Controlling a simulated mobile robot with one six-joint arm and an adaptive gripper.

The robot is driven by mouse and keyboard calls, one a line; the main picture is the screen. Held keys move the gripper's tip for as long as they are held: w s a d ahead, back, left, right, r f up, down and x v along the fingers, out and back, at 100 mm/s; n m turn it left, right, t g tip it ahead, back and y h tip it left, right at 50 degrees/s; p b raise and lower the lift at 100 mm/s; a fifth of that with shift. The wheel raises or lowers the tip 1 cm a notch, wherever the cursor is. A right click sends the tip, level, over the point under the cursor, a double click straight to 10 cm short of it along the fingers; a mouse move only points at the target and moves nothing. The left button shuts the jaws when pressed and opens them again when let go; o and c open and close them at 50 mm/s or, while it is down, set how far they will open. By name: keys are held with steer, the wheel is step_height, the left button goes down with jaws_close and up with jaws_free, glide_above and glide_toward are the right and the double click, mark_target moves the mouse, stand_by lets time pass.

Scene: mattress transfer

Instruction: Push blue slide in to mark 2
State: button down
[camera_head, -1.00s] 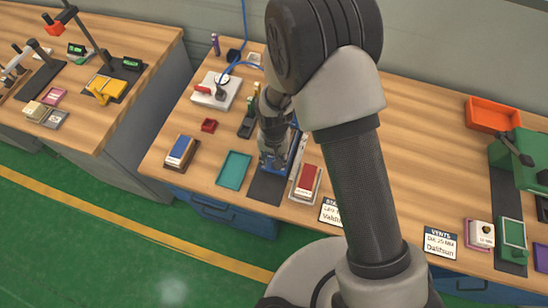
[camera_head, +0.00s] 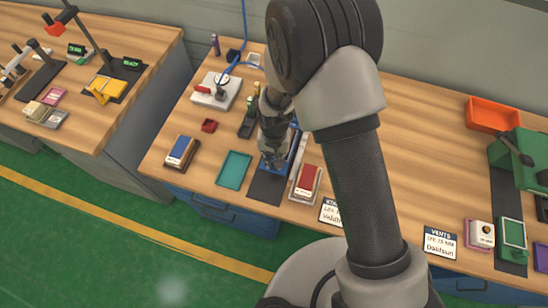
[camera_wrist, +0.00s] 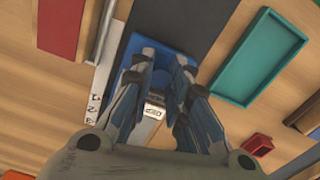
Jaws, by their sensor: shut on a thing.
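The blue slide (camera_wrist: 170,42) is at the top middle of the wrist view, over a dark grey strip. Part of it also shows in the head view (camera_head: 268,169), beneath my gripper. My gripper (camera_wrist: 161,62) points down at the slide and its fingers are shut on it. The contact is partly hidden by the fingers. A pale scale strip (camera_wrist: 99,90) with small numerals, 2 and 3 among them, runs alongside the slide. I cannot tell exactly which mark the slide lines up with.
A teal tray (camera_head: 233,170) lies left of the dark strip, and a red block (camera_head: 308,179) lies close on the right. A small red box (camera_head: 209,126) and a white plate with a gauge (camera_head: 215,91) stand behind.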

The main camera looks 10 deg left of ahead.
steer(key=w, duration=0.5)
steer(key=shift+d+b, duration=0.2)
steer(key=shift+b, duration=0.15)
steer(key=shift+s, duration=0.1)
